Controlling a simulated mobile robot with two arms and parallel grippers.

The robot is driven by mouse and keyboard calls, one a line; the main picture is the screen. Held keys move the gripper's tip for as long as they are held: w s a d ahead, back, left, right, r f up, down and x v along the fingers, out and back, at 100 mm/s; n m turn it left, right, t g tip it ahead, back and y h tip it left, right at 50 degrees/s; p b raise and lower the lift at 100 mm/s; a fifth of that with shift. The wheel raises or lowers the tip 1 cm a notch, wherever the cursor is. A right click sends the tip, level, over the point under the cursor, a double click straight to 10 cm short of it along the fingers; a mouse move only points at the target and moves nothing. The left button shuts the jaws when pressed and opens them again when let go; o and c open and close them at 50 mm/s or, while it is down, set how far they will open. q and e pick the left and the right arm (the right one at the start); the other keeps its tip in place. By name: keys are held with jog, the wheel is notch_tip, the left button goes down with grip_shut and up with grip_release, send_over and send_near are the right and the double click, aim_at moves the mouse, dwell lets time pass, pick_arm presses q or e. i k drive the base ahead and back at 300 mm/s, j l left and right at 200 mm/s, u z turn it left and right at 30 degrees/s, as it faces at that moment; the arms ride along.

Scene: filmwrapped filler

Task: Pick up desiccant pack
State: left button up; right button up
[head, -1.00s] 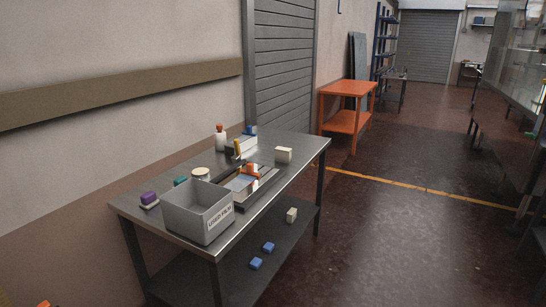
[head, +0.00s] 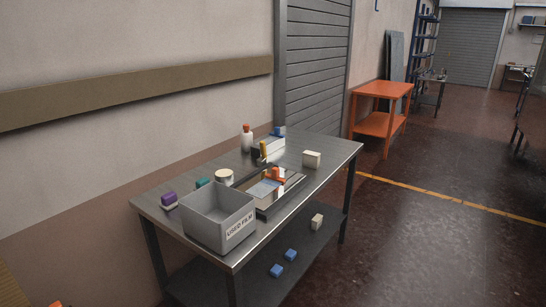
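No item here is plainly marked as a desiccant pack. Small pale blocks that could be it are one on the steel table's top (head: 311,159) and one on its lower shelf (head: 317,221). The steel table (head: 325,174) stands against the wall ahead of me. Neither of my grippers is in view.
On the table are a grey bin labelled "USED FILM" (head: 203,231), a tray with an orange-handled tool (head: 274,175), a white bottle (head: 246,140) and a purple block (head: 169,198). Blue blocks (head: 283,262) lie on the lower shelf. An orange table (head: 383,89) stands beyond; floor at right is clear.

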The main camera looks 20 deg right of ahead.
aim_at(312, 159)
jog(key=i+l+u, duration=0.2)
jog(key=l, duration=0.3)
jog(key=i+l+u, duration=0.25)
jog(key=l, duration=0.25)
jog(key=l+u, duration=0.2)
jog(key=l, duration=0.3)
jog(key=l+u, duration=0.25)
jog(key=l, duration=0.3)
